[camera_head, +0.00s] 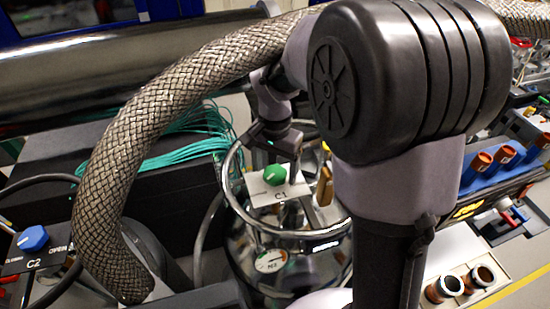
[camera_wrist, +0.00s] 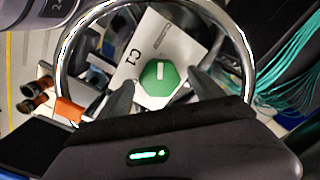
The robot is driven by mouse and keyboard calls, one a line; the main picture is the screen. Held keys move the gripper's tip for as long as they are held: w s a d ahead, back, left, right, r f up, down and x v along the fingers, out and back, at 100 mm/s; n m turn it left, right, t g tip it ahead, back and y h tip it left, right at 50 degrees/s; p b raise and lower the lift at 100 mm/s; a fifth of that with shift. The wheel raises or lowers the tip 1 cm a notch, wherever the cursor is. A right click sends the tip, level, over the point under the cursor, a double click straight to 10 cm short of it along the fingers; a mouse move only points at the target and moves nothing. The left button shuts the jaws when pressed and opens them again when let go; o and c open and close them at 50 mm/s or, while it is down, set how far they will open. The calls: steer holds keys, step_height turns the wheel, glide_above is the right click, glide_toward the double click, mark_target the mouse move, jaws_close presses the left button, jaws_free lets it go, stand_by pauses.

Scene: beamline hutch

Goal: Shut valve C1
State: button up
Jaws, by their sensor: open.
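Valve C1 has a green knob (camera_head: 275,174) on a white plate (camera_head: 262,197) marked C1, inside a round steel ring above a metal vessel.
The steel ring (camera_head: 232,200) surrounds the plate closely. A thick braided hose (camera_head: 130,150) arches on the left. A blue C2 knob (camera_head: 33,238) is at lower left. Teal cables (camera_head: 190,140) lie on a black box.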

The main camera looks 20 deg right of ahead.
mark_target(275, 174)
step_height(275, 174, up, 17)
steer(key=p, duration=0.4)
steer(key=shift+r, duration=0.1)
steer(key=s+a+f+n+t+y+b, duration=0.1)
steer(key=s+a+f+n+t+b, duration=0.1)
steer(key=s+f+b, duration=0.7)
steer(key=s+a+f+n+t+y+b, duration=0.1)
steer(key=s+a+f+n+t+b, duration=0.1)
steer(key=s+f+b, duration=0.8)
step_height(275, 174, down, 3)
steer(key=shift+a+r+t+b, duration=0.1)
steer(key=shift+a+t+b, duration=0.05)
steer(key=shift+t+b, duration=0.8)
